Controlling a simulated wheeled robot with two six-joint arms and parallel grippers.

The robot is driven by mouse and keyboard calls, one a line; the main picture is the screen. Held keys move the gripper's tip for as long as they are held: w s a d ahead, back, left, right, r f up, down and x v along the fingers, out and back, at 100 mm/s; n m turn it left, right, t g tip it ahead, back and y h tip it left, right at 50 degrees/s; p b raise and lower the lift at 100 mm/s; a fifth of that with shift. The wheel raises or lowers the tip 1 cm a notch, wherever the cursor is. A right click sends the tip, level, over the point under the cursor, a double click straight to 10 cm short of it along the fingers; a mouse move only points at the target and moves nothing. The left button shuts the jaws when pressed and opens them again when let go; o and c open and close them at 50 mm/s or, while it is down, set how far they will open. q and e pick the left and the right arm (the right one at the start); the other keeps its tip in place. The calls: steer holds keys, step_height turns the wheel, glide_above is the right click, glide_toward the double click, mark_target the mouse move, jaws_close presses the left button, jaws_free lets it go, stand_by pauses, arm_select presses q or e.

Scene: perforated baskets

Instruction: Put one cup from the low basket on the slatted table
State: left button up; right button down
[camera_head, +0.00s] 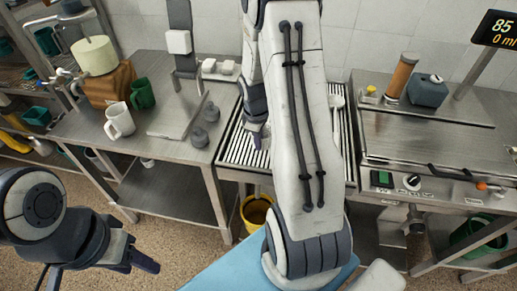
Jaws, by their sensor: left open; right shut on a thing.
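The slatted table (240,150) is a metal bench with parallel slats at the back middle. My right arm crosses in front and hides much of it. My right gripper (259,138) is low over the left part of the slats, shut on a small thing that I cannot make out. I cannot tell whether that thing touches the slats. My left gripper (98,272) is open and empty at the bottom left, over the floor. I cannot pick out the low basket for sure; a yellow container (250,222) stands on the floor below the slatted table.
A steel counter (420,140) with a brown cylinder (400,78) adjoins on the right. Uncovered slats show beside my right arm.

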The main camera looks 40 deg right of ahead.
steer(key=shift+w+f, duration=0.1)
steer(key=shift+f, duration=2)
steer(key=c, duration=1)
jaws_free()
steer(key=shift+f, duration=0.15)
